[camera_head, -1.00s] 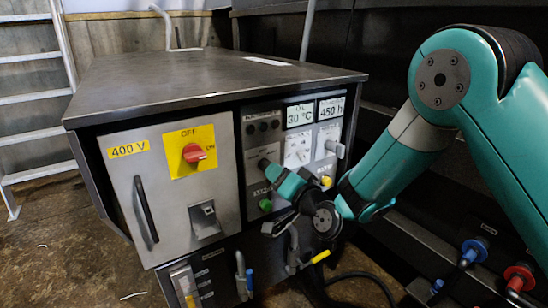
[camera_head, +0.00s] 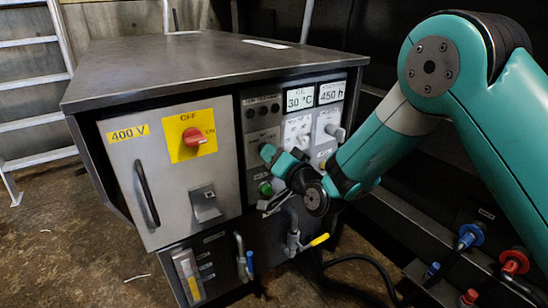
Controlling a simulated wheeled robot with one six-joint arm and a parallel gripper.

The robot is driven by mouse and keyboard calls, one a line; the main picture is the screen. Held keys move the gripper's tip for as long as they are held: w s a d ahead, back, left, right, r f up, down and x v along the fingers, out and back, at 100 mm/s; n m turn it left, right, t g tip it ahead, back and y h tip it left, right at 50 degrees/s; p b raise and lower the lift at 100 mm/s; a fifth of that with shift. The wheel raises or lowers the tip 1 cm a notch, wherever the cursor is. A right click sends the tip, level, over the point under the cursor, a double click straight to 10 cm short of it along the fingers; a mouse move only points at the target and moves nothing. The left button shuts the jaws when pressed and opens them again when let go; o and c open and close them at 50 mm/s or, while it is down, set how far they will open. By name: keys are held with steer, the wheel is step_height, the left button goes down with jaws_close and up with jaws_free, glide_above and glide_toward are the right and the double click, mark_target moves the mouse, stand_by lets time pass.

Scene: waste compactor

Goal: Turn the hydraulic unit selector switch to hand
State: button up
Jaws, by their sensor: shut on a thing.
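The hydraulic unit's control panel (camera_head: 253,100) is on the right part of the cabinet front. The switch's position cannot be read.
A red main switch (camera_head: 194,137) on a yellow plate is on the grey door, left of the panel. Pipes with a yellow handle (camera_head: 318,240) and a blue handle (camera_head: 250,264) stick out below. Blue and red couplings (camera_head: 471,235) stand at lower right.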

steer(key=n+b, duration=0.4)
steer(key=n, duration=0.1)
steer(key=shift+s+f, duration=0.1)
steer(key=n+b, duration=0.5)
steer(key=n, duration=0.1)
steer(key=shift+a, duration=0.15)
steer(key=n+b, duration=0.2)
steer(key=n, duration=0.2)
steer(key=shift+s+b, duration=0.1)
steer(key=shift+b, duration=0.2)
steer(key=shift+a+n+b, duration=0.1)
steer(key=shift+n+b, duration=0.35)
steer(key=shift+n, duration=0.75)
steer(key=o, duration=0.6)
steer(key=shift+c, duration=0.2)
